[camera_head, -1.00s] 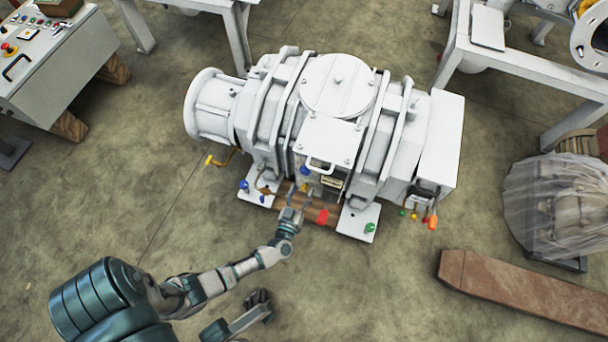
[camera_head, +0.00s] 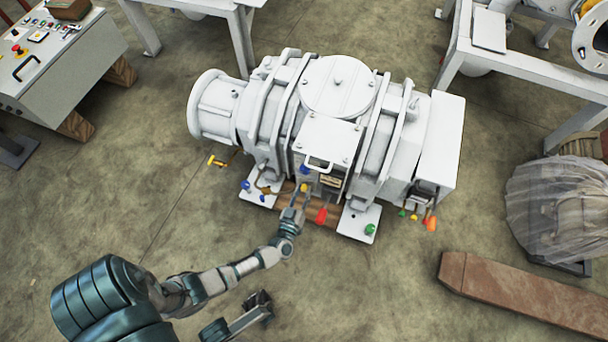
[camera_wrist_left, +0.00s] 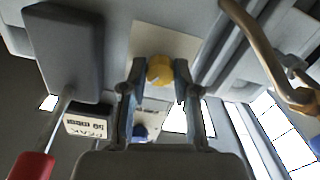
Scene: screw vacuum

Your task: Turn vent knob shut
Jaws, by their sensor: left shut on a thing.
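The yellow vent knob (camera_head: 304,188) is on the front of the white vacuum pump (camera_head: 400,150), low near the middle. In the left wrist view the knob (camera_wrist_left: 160,70) is round with a pale mark on its face, and it sits between the tips of my two fingers. My left gripper (camera_head: 301,194) is shut on it, and the fingers hide its sides. The pale plate behind the knob shows around it in the wrist view.
A red handle (camera_head: 321,215) is just right of my gripper, and it also shows at lower left in the wrist view (camera_wrist_left: 32,165). A blue knob (camera_head: 304,170) is close above. A bent pipe (camera_wrist_left: 265,55) runs at right in the wrist view. Open floor lies in front.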

